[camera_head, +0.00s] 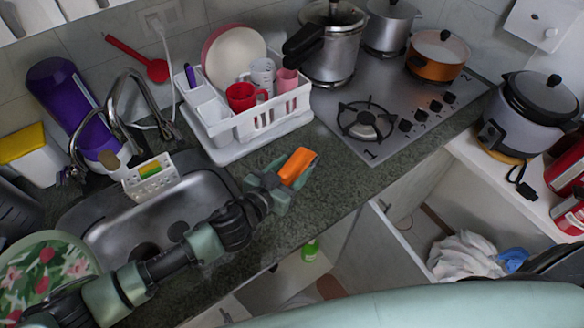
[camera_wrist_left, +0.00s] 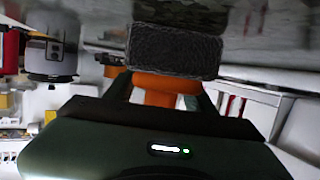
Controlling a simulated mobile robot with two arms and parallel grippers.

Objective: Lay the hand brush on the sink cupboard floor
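My left gripper (camera_head: 282,182) is shut on the hand brush (camera_head: 297,167), whose orange part shows at the fingertips, above the counter's front edge. In the left wrist view the brush (camera_wrist_left: 178,50) shows a dark grey bristle block, with orange between the fingers (camera_wrist_left: 158,92). The sink cupboard below the counter is open; part of its pale floor (camera_head: 270,290) shows, with a green bottle (camera_head: 310,250) inside. The counter and my left arm hide much of the cupboard. My right gripper is not in view.
The sink (camera_head: 205,190) lies under my left arm. A white dish rack (camera_head: 270,125) with cups and plates stands behind the gripper. The stove (camera_head: 385,115) is to the right. An open compartment with a crumpled cloth (camera_head: 465,255) is at the lower right.

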